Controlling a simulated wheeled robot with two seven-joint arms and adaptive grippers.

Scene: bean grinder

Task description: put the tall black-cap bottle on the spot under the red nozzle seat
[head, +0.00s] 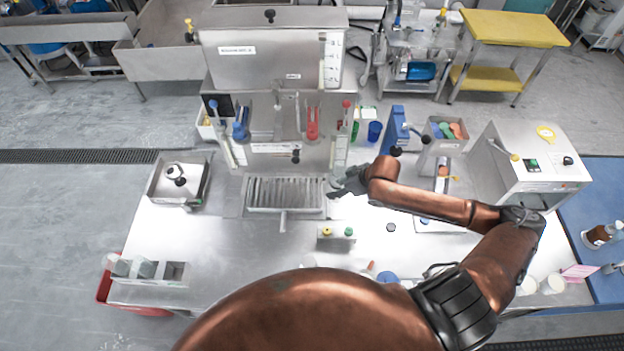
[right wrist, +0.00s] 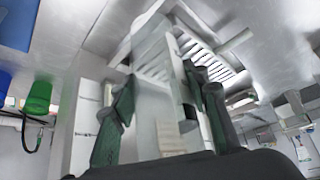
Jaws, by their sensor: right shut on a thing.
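The steel dispenser (head: 275,85) stands at the back of the table, with a red nozzle seat (head: 312,122) right of centre on its front and a blue one (head: 240,124) to the left. A slatted drip tray (head: 285,195) lies below; its slats also show in the right wrist view (right wrist: 205,60). My right gripper (head: 338,185) is beside the tray's right end, below and right of the red seat. It is shut on a pale, translucent bottle (right wrist: 152,75), held between its fingers (right wrist: 165,105). The bottle's cap cannot be made out. My left gripper is out of view.
A small block with yellow and green knobs (head: 336,233) sits in front of the tray. A steel tray with a black-and-white item (head: 176,175) is at left. Blue and green cups (head: 375,131) stand behind my right arm.

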